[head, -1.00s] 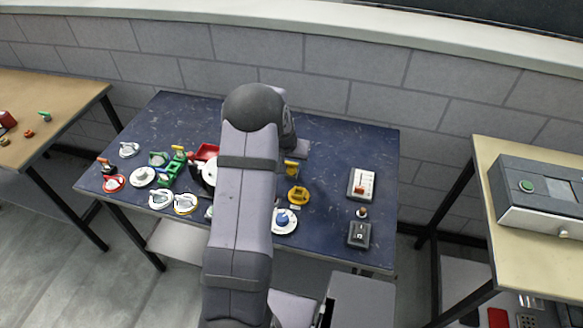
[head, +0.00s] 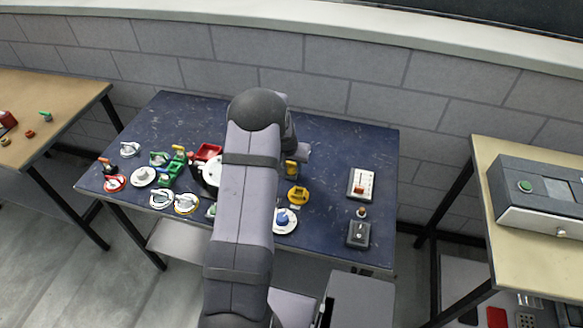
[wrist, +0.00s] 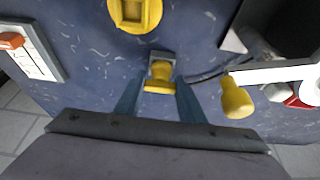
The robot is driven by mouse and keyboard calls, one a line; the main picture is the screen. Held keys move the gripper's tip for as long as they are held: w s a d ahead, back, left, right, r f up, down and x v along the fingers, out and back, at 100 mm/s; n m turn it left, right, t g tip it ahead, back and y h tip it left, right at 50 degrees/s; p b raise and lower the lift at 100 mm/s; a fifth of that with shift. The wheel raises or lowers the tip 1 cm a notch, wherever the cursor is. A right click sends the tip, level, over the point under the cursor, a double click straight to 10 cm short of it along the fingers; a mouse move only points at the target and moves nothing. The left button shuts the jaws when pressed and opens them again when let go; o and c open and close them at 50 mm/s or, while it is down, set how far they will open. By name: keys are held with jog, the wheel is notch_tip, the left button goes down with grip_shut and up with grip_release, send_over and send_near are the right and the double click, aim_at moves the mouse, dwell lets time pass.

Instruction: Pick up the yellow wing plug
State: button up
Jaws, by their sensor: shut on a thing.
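The yellow wing plug (wrist: 160,75) stands between the two fingers of my gripper (wrist: 158,92) in the wrist view. It has a yellow upper part and a small grey square piece at its far side. My gripper is shut on it, with one finger on each side. In the head view the yellow plug (head: 291,170) shows just below the end of my arm, partly hidden by it. I cannot tell whether it is clear of the blue table.
A round yellow part (head: 298,195) and a white dial with a blue knob (head: 285,220) lie close by. A white switch box (head: 361,184) and a dark box (head: 359,234) stand to the right. Several coloured parts crowd the left. A yellow-ended handle (wrist: 237,100) is beside my right finger.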

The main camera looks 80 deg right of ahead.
jog(key=shift+r, duration=0.15)
notch_tip(320, 180, up, 10)
jog(key=b, duration=0.2)
jog(key=shift+b, duration=0.35)
notch_tip(320, 180, up, 4)
jog(key=s+p, duration=0.3)
jog(key=p, duration=0.1)
jog(key=s+a+f+p, duration=0.1)
jog(key=a+f+p, duration=0.2)
jog(key=a+f, duration=0.2)
jog(key=a, duration=0.3)
jog(key=shift+s+f, duration=0.15)
jog(key=shift+s, duration=0.1)
